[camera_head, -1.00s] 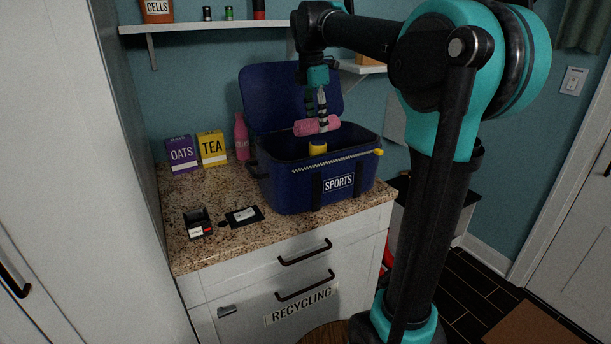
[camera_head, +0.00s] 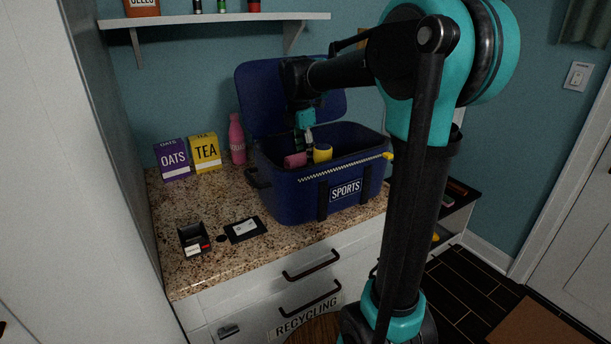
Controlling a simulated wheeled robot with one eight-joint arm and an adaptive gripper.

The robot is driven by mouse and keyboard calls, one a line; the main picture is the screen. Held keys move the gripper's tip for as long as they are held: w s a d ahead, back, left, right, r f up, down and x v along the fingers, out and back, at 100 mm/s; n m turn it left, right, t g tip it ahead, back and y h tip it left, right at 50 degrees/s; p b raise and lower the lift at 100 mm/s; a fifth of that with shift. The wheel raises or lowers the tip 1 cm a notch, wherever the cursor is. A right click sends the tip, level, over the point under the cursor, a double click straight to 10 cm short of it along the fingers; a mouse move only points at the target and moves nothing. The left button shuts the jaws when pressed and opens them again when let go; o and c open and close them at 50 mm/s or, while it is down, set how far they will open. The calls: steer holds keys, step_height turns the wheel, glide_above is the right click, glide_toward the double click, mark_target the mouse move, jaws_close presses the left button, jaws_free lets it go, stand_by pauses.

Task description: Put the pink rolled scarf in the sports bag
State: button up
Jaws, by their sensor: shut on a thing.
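The blue sports bag (camera_head: 300,193) stands on the granite counter with its lid raised at the back. My gripper (camera_head: 303,150) reaches down into the bag's opening from above. It is shut on the pink rolled scarf (camera_head: 294,160), which is inside the opening on the left side, below the rim level at the back. A yellow-topped thing (camera_head: 322,152) is in the bag just right of the scarf. The bag's floor and the scarf's underside are hidden by the front wall.
A purple oats box (camera_head: 172,159), a yellow tea box (camera_head: 205,152) and a pink bottle (camera_head: 237,139) stand left of the bag. A small black holder (camera_head: 193,238) and a black wallet-like thing (camera_head: 244,229) lie in front. A shelf (camera_head: 215,18) is above.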

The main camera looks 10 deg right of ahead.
mark_target(303, 153)
steer(key=shift+f, duration=3.6)
steer(key=o, duration=0.9)
steer(key=shift+f, duration=0.1)
steer(key=r, duration=0.4)
steer(key=a+r, duration=0.1)
steer(key=r, duration=0.7)
steer(key=shift+s+a+r, duration=0.1)
steer(key=shift+s+a, duration=0.05)
steer(key=shift+s, duration=0.15)
